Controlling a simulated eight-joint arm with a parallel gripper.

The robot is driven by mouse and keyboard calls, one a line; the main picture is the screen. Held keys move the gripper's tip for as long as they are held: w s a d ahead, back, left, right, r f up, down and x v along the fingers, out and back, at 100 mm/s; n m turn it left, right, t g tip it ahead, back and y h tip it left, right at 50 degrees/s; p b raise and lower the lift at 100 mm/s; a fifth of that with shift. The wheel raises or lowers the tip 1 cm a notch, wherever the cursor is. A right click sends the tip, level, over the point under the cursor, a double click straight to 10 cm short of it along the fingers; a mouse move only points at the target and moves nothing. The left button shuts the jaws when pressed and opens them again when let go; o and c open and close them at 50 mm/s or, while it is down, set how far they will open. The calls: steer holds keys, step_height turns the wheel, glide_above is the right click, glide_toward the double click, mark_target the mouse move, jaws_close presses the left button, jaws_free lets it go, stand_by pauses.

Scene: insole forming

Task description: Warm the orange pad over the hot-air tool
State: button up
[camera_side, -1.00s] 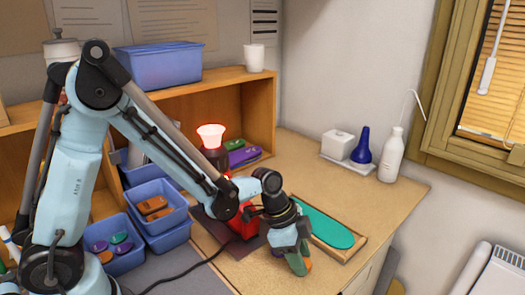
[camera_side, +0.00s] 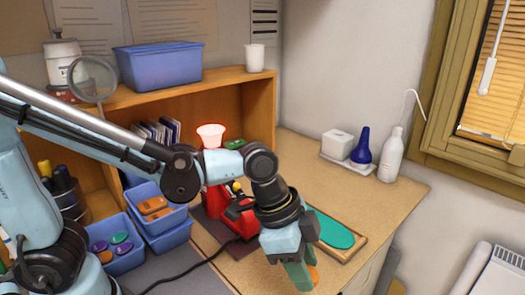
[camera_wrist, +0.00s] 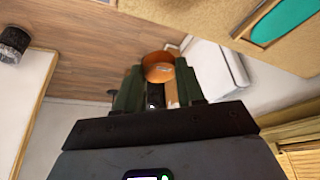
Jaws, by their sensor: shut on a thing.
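The orange pad (camera_wrist: 158,67) is between the fingers of my gripper (camera_wrist: 160,88) in the wrist view. In the side view a small orange edge of the pad (camera_side: 314,274) shows beside my gripper (camera_side: 302,272), which is shut on it. My gripper hangs low at the front edge of the bench, apart from the hot-air tool. The red hot-air tool (camera_side: 238,214) stands left of and behind my gripper. Its glowing pale nozzle cup (camera_side: 210,131) points up. My arm hides part of the tool.
A wooden tray (camera_side: 351,253) with a teal insole (camera_side: 330,230) lies just right of my gripper. Blue bins (camera_side: 165,228) with coloured pads stand left. A white bottle (camera_side: 392,155) and a blue bottle (camera_side: 362,146) stand at the back right. The bench between is clear.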

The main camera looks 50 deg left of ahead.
steer(key=shift+s+r, duration=0.15)
steer(key=shift+r, duration=0.1)
steer(key=w+a+r+n+t+y, duration=0.1)
steer(key=w+a+r+n, duration=0.1)
steer(key=a+r, duration=0.45)
steer(key=w+a+r+n, duration=0.2)
steer(key=a+r, duration=0.1)
steer(key=a, duration=0.7)
steer(key=s+a+r+n+t+y, duration=0.1)
steer(key=s+a+r+n, duration=0.3)
steer(key=a, duration=0.3)
steer(key=s+a+r+n+y, duration=0.1)
steer(key=s+a+r, duration=0.3)
steer(key=a+r, duration=0.3)
steer(key=shift+w+a+f, duration=0.4)
steer(key=shift+w+a, duration=0.35)
steer(key=shift+w, duration=0.8)
steer(key=shift+w+a+f, duration=0.45)
steer(key=shift+w+a, duration=0.3)
steer(key=shift+w, duration=0.8)
steer(key=shift+w+a+f, duration=0.4)
steer(key=shift+w+a, duration=0.35)
steer(key=shift+w, duration=0.8)
steer(key=shift+s, duration=0.1)
steer(key=s+d+r, duration=0.1)
steer(key=s+d, duration=0.3)
steer(key=s, duration=0.5)
